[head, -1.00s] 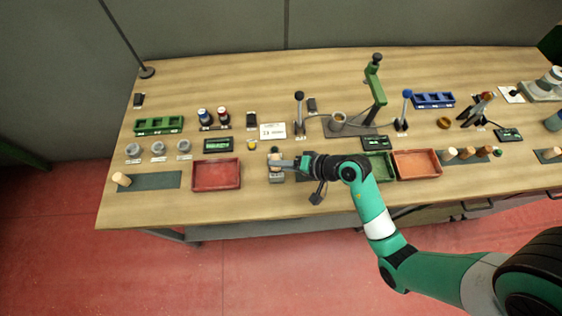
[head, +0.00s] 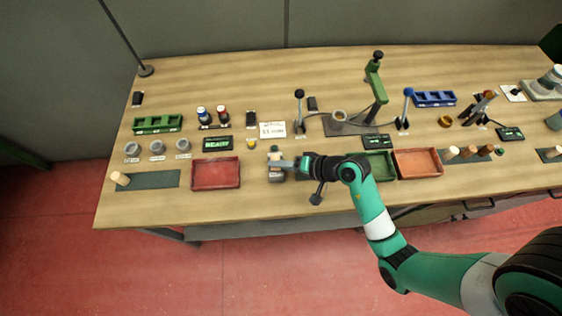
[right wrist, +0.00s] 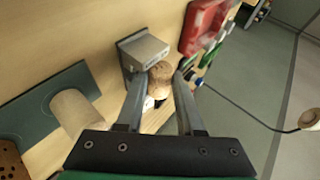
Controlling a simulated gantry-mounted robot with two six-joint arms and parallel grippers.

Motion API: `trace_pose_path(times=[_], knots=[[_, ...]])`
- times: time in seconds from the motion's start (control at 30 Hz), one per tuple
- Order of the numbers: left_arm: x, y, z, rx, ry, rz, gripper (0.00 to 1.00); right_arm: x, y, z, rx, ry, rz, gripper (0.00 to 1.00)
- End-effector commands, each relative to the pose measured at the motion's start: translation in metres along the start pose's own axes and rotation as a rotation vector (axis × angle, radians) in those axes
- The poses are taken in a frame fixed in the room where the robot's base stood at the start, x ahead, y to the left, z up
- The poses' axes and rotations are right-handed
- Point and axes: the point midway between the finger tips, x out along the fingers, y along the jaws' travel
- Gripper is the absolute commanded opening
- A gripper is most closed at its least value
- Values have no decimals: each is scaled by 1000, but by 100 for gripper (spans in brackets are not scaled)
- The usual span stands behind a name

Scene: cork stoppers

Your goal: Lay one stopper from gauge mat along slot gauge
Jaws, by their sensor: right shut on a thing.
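My right gripper (head: 283,164) is shut on a brown cork stopper (right wrist: 160,82), gripped between its two fingertips in the right wrist view. The grey slot gauge (head: 276,178) is right at the fingertips. In the right wrist view the gauge (right wrist: 146,52) is a grey block just beyond the stopper. I cannot tell whether the stopper touches it. The dark gauge mat (right wrist: 35,103) lies at the left of the right wrist view, with a pale stopper (right wrist: 75,110) on it. In the head view my right gripper and wrist cover most of this mat. My left gripper is not in view.
A red tray (head: 216,186) stands left of the gauge. A green tray (head: 380,178) and an orange tray (head: 417,175) stand to the right. Another mat (head: 155,180) with a pale stopper (head: 121,179) lies far left. A lever stand (head: 299,112) is behind.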

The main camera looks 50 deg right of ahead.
Motion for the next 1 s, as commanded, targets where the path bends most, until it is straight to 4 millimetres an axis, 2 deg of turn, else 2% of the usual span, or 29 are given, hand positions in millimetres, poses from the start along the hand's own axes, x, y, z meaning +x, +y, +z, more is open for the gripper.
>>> trace_pose_path(times=[0.87,0.9,1.0], knots=[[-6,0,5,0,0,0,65,6,9,3,0,-1,0,0],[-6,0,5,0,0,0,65,6,9,3,0,-1,0,38],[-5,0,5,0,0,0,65,6,9,3,0,-1,1,56]])
